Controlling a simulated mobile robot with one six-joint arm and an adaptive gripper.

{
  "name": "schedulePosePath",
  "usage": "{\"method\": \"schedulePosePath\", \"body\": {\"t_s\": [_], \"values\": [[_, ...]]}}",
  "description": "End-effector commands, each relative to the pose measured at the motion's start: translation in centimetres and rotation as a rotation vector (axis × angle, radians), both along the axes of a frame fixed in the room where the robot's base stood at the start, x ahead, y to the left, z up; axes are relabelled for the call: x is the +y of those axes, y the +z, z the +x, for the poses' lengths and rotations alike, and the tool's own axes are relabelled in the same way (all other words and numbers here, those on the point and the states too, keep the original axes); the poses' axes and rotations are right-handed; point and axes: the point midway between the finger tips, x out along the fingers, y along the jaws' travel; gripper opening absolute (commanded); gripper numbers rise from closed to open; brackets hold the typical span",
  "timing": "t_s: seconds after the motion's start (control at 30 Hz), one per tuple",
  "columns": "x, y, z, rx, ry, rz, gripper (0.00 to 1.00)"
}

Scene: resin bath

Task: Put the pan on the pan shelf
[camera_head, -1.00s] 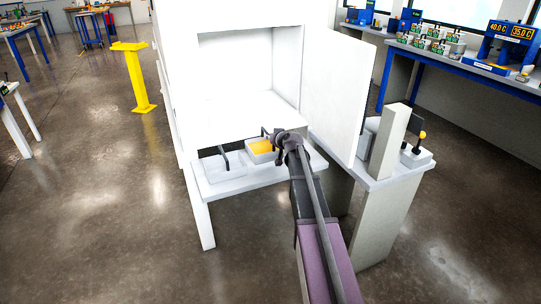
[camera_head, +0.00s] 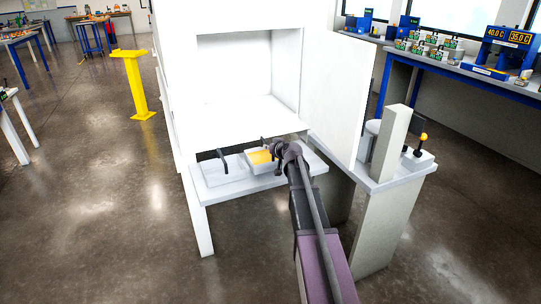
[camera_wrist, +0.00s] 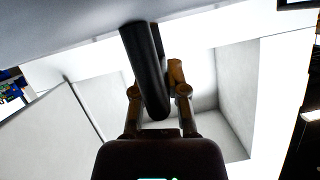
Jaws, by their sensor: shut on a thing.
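My gripper (camera_head: 284,151) is at the front of the white cabinet. In the wrist view its fingers (camera_wrist: 160,92) are closed around a black handle (camera_wrist: 145,70). In the head view a pale pan (camera_head: 257,167) with orange-yellow contents (camera_head: 261,156) sits directly left of the gripper, at or just over a white ledge (camera_head: 255,183) below the cabinet opening. The gripper hides its handle, and I cannot tell whether its base touches the ledge. A second pale pan (camera_head: 212,173) with a black handle stands on the ledge to the left.
The white cabinet (camera_head: 235,75) has an open chamber above the ledge, and its door (camera_head: 335,90) stands open to the right. A grey stand (camera_head: 390,215) with an upright block (camera_head: 388,145) is close on the right. A yellow post (camera_head: 138,85) stands at left. The floor in front is clear.

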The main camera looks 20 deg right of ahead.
Motion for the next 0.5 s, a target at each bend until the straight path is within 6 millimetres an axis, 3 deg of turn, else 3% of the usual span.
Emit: {"method": "schedulePosePath", "body": {"t_s": [0.2,0.5], "values": [[0.0,-2.2,0.0,-0.001,0.0,0.0,0.0],[0.1,-2.6,0.0,0.0,0.001,0.0,0.0]]}}
